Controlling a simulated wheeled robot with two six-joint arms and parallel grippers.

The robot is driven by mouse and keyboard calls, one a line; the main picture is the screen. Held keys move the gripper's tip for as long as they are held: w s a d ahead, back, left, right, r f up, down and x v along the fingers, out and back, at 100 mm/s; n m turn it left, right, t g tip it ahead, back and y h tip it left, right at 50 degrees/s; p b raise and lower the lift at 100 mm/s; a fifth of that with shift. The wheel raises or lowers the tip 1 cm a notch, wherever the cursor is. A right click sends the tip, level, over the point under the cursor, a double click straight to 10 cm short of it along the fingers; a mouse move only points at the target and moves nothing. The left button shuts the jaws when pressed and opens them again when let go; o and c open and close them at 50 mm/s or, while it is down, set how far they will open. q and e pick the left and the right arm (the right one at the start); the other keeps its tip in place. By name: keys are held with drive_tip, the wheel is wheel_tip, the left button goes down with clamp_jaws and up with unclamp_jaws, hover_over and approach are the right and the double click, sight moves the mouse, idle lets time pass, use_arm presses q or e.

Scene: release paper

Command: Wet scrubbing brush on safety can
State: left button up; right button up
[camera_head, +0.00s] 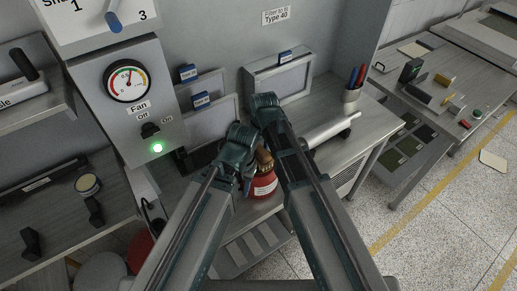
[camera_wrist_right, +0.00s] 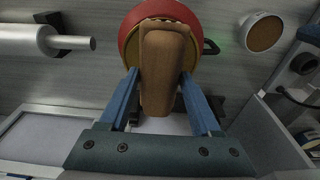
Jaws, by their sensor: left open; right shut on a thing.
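The red safety can (camera_head: 262,187) stands on the grey bench in the head view, with its top partly hidden by my grippers. The wooden scrubbing brush (camera_head: 264,157) is over the can's top. In the right wrist view, my right gripper (camera_wrist_right: 162,80) is shut on the brown brush (camera_wrist_right: 165,65). Behind the brush are the can's red rim (camera_wrist_right: 130,28) and yellowish top. I cannot tell whether the brush touches the can. My left gripper (camera_head: 246,172) is open beside the can's left side, its fingers partly hidden.
A white roll (camera_head: 330,130) lies right of my right arm, with a pen cup (camera_head: 351,95) behind it. A panel with a gauge (camera_head: 127,81) and a lit green lamp (camera_head: 157,148) stands at left. A round container (camera_wrist_right: 265,33) is at the wrist view's upper right.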

sight(258, 147)
drive_tip(key=shift+f+b, duration=1.1)
idle(0.8)
drive_tip(key=shift+r, duration=0.1)
idle(0.5)
wheel_tip(258, 147, up, 7)
drive_tip(key=p, duration=0.7)
idle(0.3)
drive_tip(key=shift+d, duration=0.1)
